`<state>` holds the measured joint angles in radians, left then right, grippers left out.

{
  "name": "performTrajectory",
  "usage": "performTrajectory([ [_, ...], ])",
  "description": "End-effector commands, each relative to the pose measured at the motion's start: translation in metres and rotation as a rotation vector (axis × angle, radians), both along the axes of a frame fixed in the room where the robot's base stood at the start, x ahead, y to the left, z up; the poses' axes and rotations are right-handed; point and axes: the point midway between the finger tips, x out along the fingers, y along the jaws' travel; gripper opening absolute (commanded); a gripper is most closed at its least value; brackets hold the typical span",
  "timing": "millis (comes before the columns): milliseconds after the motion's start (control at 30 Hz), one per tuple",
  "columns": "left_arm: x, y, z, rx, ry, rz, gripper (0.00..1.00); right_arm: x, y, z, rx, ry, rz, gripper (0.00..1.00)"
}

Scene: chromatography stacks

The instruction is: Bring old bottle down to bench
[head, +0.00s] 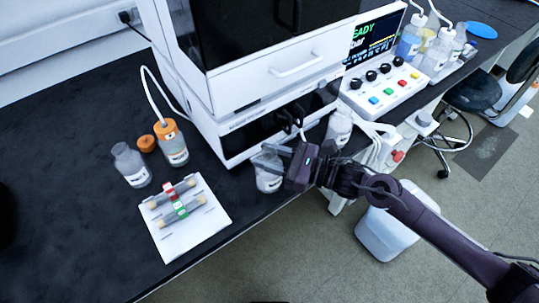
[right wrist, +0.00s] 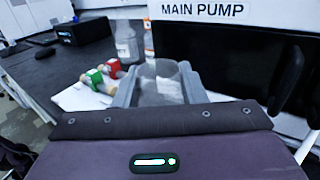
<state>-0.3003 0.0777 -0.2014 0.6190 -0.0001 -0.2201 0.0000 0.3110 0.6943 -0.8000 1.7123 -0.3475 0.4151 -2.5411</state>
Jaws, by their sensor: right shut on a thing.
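My right gripper (head: 276,157) is shut on a clear bottle (head: 269,182) with a white label, in front of the white instrument stack. The bottle looks upright and uncapped, close to the bench's front edge. In the right wrist view the same bottle (right wrist: 160,88) sits between my gripper's two grey fingers (right wrist: 160,90). I cannot tell whether its base touches the bench (head: 80,235). Another clear bottle (head: 131,166) stands on the bench beside an orange-capped bottle (head: 172,146) with a white tube. My left gripper is not in view.
A loose orange cap (head: 147,143) lies by the bottles. A white mat (head: 208,223) holds two columns with red and green tags. The instrument stack (head: 275,80) stands behind my gripper. A control box (head: 385,90) and several bottles stand at right.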

Motion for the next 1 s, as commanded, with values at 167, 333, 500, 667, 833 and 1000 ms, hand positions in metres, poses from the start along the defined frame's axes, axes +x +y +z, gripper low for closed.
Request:
performTrajectory([
  [167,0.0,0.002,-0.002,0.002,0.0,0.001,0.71,0.0,0.0,-0.001,0.0,0.0,0.0,0.53],
  [333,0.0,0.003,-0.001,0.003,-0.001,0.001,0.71,0.0,0.0,-0.001,0.0,0.0,0.0,0.59],
  [500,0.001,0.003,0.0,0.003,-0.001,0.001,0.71,0.0,0.0,0.0,0.0,0.0,0.0,0.59],
  [667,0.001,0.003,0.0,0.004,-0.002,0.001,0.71,-0.003,-0.011,-0.001,-0.004,0.001,-0.002,0.59],
  [833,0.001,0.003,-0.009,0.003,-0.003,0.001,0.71,-0.016,-0.045,-0.003,-0.007,0.001,-0.003,0.59],
  [1000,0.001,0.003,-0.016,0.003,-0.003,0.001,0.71,-0.029,-0.079,-0.002,-0.007,0.002,-0.001,0.59],
])
